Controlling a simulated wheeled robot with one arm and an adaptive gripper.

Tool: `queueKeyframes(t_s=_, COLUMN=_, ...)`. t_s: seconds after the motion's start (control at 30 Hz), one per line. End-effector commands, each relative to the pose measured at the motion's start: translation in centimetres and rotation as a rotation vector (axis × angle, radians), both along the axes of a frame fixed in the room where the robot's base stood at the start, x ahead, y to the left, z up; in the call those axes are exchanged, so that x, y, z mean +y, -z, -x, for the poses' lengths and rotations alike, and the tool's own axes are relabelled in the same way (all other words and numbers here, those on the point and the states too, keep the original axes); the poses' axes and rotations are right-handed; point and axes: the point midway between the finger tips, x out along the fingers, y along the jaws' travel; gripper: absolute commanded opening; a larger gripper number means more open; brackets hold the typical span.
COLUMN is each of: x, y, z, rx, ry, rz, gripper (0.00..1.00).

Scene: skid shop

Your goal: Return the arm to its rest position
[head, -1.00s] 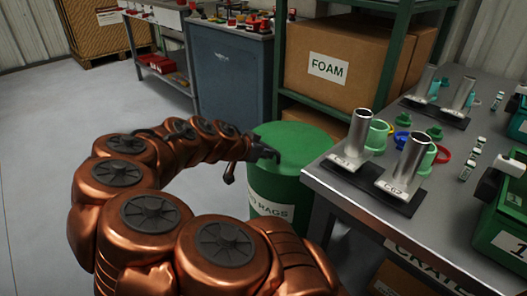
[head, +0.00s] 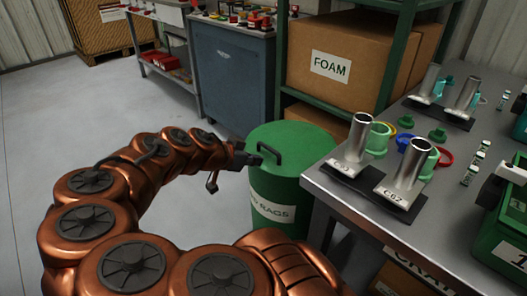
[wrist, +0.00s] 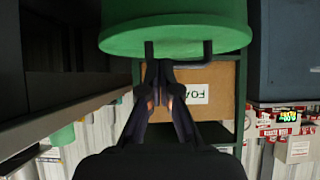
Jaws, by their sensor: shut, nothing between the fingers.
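My copper arm curves across the lower left of the head view. My gripper (head: 252,158) is at its far end, in the air beside the green rag bin, close to the bin's lid handle in the picture. In the wrist view my gripper (wrist: 160,68) has its dark fingers together and empty. The green bin (head: 284,212) has a lid with a dark handle and a white RAGS label; it also shows upside down in the wrist view (wrist: 175,28). Whether the fingers touch the handle I cannot tell.
A grey workbench (head: 330,195) at right holds metal tubes on stands, coloured rings and green cases. A FOAM box (head: 345,75) sits on a green shelf behind the bin. A blue cabinet (head: 234,75) stands at the back. The floor (head: 60,110) at left is clear.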

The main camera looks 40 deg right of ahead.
Motion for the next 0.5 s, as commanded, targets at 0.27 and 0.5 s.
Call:
queueKeyframes(t_s=0.27, x=2.7, y=1.6, z=0.0, rx=0.002, ry=0.000, rz=0.000, gripper=0.00)
queueKeyframes(t_s=0.5, x=4.0, y=2.4, z=0.0, rx=0.001, ry=0.001, rz=0.000, gripper=0.00)
